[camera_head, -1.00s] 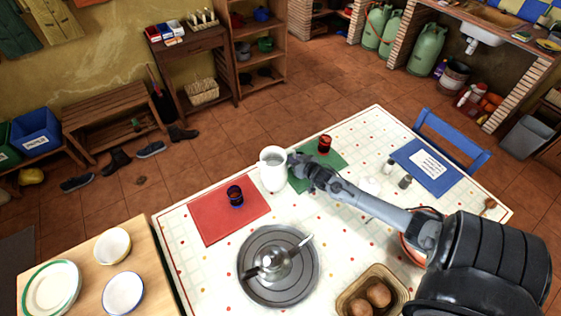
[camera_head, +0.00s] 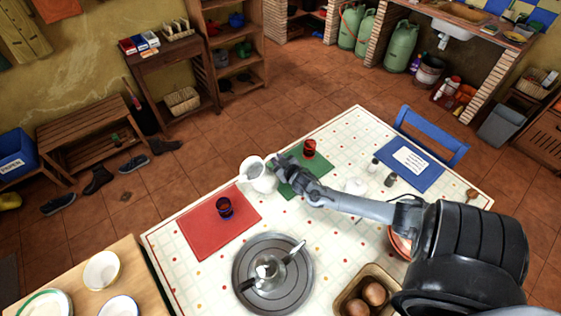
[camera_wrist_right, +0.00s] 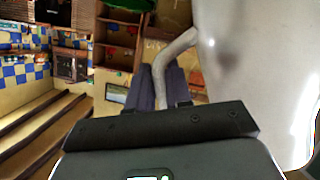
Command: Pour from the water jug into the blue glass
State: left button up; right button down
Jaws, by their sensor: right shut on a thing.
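The white water jug (camera_head: 263,180) is above the far edge of the table, tilted with its open mouth toward the left. My right gripper (camera_head: 284,166) is shut on the jug's handle. In the right wrist view the jug (camera_wrist_right: 268,75) fills the right side and its handle (camera_wrist_right: 172,50) runs between the fingers (camera_wrist_right: 160,88). The blue glass (camera_head: 224,208) stands upright on the red placemat (camera_head: 208,228), left of and nearer than the jug. No stream of water shows. My left gripper is not in view.
A red glass (camera_head: 310,148) stands on the green placemat (camera_head: 300,178). A bread basket (camera_head: 348,310), shakers and a blue placemat (camera_head: 420,180) are also on the table.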

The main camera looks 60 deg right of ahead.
aim_at(262, 165)
jog(key=shift+w+a+r, duration=0.15)
jog(key=shift+w+r, duration=0.1)
jog(key=shift+r, duration=0.45)
jog(key=shift+w+a+r+n+h+b, duration=0.1)
jog(key=shift+w+a+r+n+h, duration=0.1)
jog(key=shift+w+a+n, duration=0.3)
jog(key=shift+w+a+r+n+h+b, duration=0.1)
jog(key=shift+a+r+n+h, duration=0.1)
jog(key=shift+a, duration=0.5)
jog(key=shift+w+a+r+n+h+b, duration=0.1)
jog(key=shift+w+a+r+n+h, duration=0.15)
jog(key=shift+a, duration=0.35)
jog(key=shift+w+a+n, duration=0.1)
jog(key=shift+a+n, duration=0.15)
jog(key=shift+a, duration=0.2)
jog(key=shift+a+r+h, duration=0.1)
jog(key=shift+h, duration=0.15)
jog(key=shift+w+a+g+p, duration=0.15)
jog(key=shift+w+a+p, duration=0.05)
jog(key=shift+a, duration=0.3)
jog(key=shift+w+a+g+p, duration=0.15)
jog(key=shift+a+p, duration=0.05)
jog(key=shift+a, duration=0.4)
jog(key=shift+r, duration=0.15)
